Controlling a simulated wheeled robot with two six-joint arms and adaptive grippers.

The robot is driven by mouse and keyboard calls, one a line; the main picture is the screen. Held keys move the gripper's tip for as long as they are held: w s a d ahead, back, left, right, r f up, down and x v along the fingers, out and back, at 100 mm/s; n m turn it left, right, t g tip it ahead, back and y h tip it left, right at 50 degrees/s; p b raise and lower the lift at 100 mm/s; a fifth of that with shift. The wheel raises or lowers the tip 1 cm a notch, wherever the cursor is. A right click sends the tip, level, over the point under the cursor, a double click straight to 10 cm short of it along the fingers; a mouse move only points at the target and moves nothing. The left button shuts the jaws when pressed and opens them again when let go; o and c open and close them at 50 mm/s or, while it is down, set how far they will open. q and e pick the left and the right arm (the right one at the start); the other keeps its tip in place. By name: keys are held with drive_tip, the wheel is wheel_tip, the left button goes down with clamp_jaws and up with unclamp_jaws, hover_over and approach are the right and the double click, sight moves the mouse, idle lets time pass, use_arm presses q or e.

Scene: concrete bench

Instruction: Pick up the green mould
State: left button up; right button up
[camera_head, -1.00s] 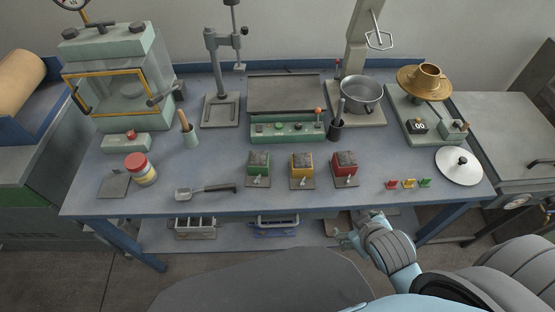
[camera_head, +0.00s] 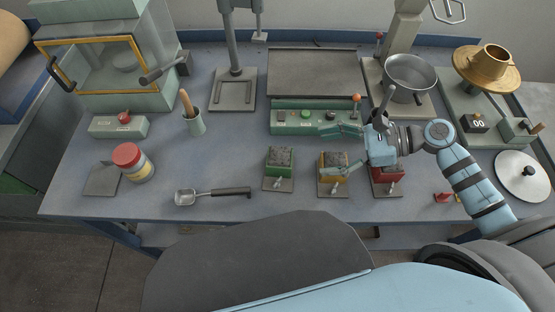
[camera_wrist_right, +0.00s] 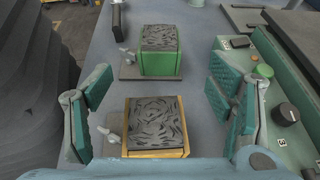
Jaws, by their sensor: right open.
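The green mould (camera_head: 280,163) is a green box with a dark patterned top, on a small grey base plate on the bench. It also shows in the right wrist view (camera_wrist_right: 161,62), ahead of the fingers. My right gripper (camera_head: 341,150) is open and empty, pointing left over the yellow mould (camera_head: 333,163), right of the green mould. In the right wrist view the gripper (camera_wrist_right: 160,105) has its fingers spread to either side of the yellow mould (camera_wrist_right: 155,130). The red mould (camera_head: 388,174) is partly hidden under my right wrist. My left gripper is not in view.
A control panel (camera_head: 310,117) with knobs lies just behind the moulds. A scoop (camera_head: 212,195) lies left of the green mould. Small coloured pieces (camera_head: 443,197) are partly hidden by my right arm. A pot (camera_head: 410,78) stands behind. The bench between jar (camera_head: 133,163) and scoop is clear.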

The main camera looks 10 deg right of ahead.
sight(269, 158)
drive_tip(key=a, duration=0.2)
drive_tip(key=a+f, duration=0.1)
drive_tip(key=a, duration=0.1)
drive_tip(key=shift+w, duration=0.1)
drive_tip(key=x, duration=0.3)
drive_tip(key=w+p+x, duration=0.1)
drive_tip(key=x, duration=0.2)
drive_tip(key=shift+f, duration=0.1)
drive_tip(key=shift+a, duration=0.1)
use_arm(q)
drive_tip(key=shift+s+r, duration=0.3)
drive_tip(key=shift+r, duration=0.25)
use_arm(e)
drive_tip(key=shift+w, duration=0.1)
clamp_jaws()
